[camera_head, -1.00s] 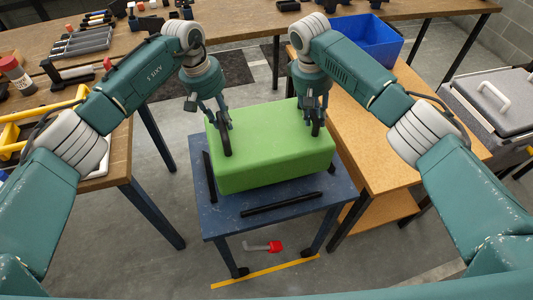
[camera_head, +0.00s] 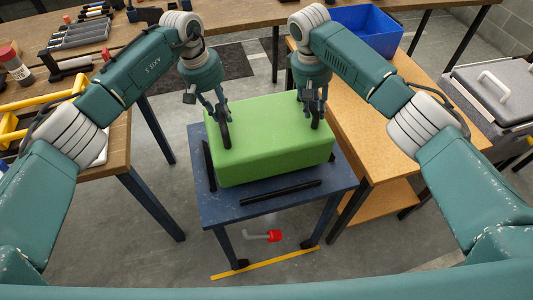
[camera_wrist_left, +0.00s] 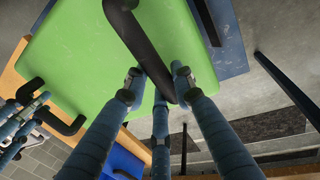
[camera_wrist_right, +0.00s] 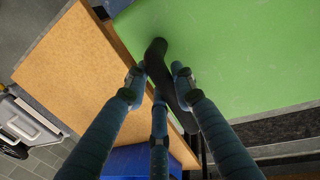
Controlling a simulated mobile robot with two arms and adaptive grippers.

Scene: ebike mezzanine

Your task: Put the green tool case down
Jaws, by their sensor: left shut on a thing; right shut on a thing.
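The green tool case (camera_head: 270,150) is level over the small blue table (camera_head: 235,213), between its black strips. I cannot tell whether its underside touches the tabletop. It also shows in the left wrist view (camera_wrist_left: 85,60) and the right wrist view (camera_wrist_right: 230,50). My left gripper (camera_head: 224,122) is shut on the case's left black handle (camera_wrist_left: 140,40). My right gripper (camera_head: 316,112) is shut on its right black handle (camera_wrist_right: 157,55). The case hides the back of the tabletop.
Black strips lie along the table's front (camera_head: 280,193) and left side (camera_head: 209,165). A wooden table (camera_head: 375,150) stands close on the right with a blue bin (camera_head: 366,30). A workbench (camera_head: 115,150) is at left. A red-ended item (camera_head: 273,236) lies below the blue table.

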